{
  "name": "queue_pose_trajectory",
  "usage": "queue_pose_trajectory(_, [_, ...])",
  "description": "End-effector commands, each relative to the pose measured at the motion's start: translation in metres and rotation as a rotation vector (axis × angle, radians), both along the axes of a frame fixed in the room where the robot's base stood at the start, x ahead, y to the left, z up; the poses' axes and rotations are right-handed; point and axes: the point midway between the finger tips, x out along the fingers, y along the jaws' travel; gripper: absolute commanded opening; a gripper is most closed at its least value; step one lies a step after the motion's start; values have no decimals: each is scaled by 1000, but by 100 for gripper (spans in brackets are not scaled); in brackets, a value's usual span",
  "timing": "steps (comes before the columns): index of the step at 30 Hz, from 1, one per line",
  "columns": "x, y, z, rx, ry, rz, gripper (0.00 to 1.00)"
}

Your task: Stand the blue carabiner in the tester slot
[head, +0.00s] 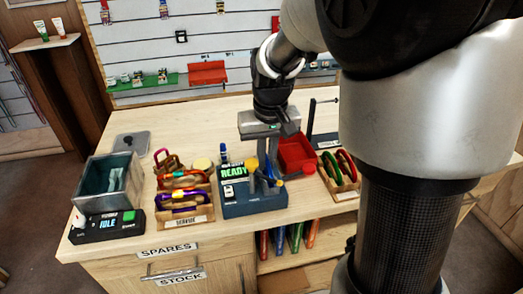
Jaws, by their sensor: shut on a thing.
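The tester is a dark blue box (253,206) near the front of the bench in the head view, with a lit green "READY" display (232,171). My gripper (266,165) points down over the right part of the tester. It is shut on the blue carabiner (270,174), which shows only as a small blue shape between and below the fingers. The fingers hide much of the carabiner and the slot. I cannot tell whether the carabiner is in the slot or just above it. A yellow part (252,163) shows beside the fingers.
Wooden racks of coloured carabiners stand left (184,206) and right (340,172) of the tester. A red bin (297,154) is close behind on the right. A grey bin (107,182) and a black "IDLE" device (106,227) are at the left. The back left bench is mostly clear.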

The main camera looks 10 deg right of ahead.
Motion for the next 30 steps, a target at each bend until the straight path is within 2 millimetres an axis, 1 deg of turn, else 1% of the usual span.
queue_pose_trajectory(1, [0, 0, -2, 0, 0, 0, 0])
queue_pose_trajectory(2, [0, 0, -1, 0, 0, 0, 14])
queue_pose_trajectory(3, [0, 0, -1, 0, 0, 0, 20])
queue_pose_trajectory(5, [0, 0, -1, 0, 0, 0, 30])
queue_pose_trajectory(13, [0, 0, 0, 0, 0, 0, 30])
queue_pose_trajectory(17, [-1, 0, 8, 1, -2, 0, 30])
queue_pose_trajectory(20, [-2, 0, 23, 0, -4, 0, 30])
queue_pose_trajectory(23, [-5, 0, 45, 1, -5, 0, 30])
queue_pose_trajectory(30, [-15, 0, 105, 0, -5, 0, 30])
